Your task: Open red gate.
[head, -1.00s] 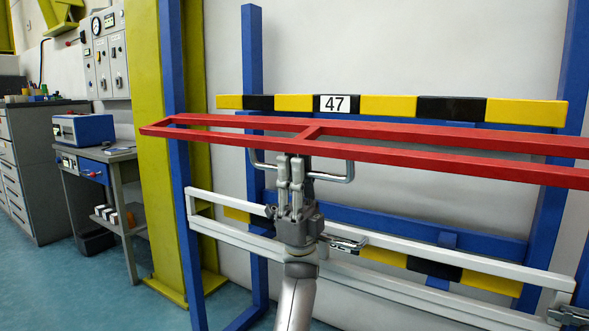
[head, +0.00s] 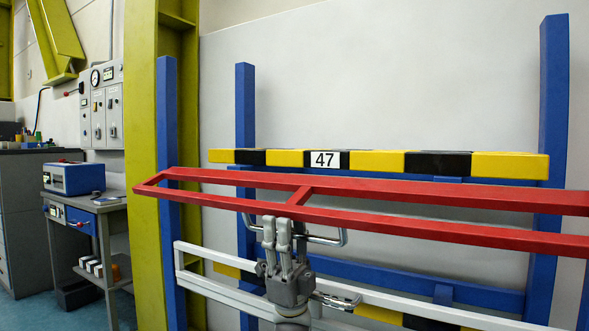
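The red gate (head: 410,227) is a long frame of red bars that spans the view from left to right, in front of the blue posts. A U-shaped metal handle (head: 343,237) hangs below its front bar. My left gripper (head: 277,224) points up from below, its fingers around the handle's lower bar just under the red bar. It looks shut on the handle; the far finger is partly hidden behind the near ones. My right gripper is not in view.
A white gate (head: 215,288) with its own metal handle (head: 338,301) lies below, close to my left gripper. Blue posts (head: 168,130) and a yellow-black beam labelled 47 (head: 385,162) stand around the gates. A bench with a blue box (head: 73,178) is at left.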

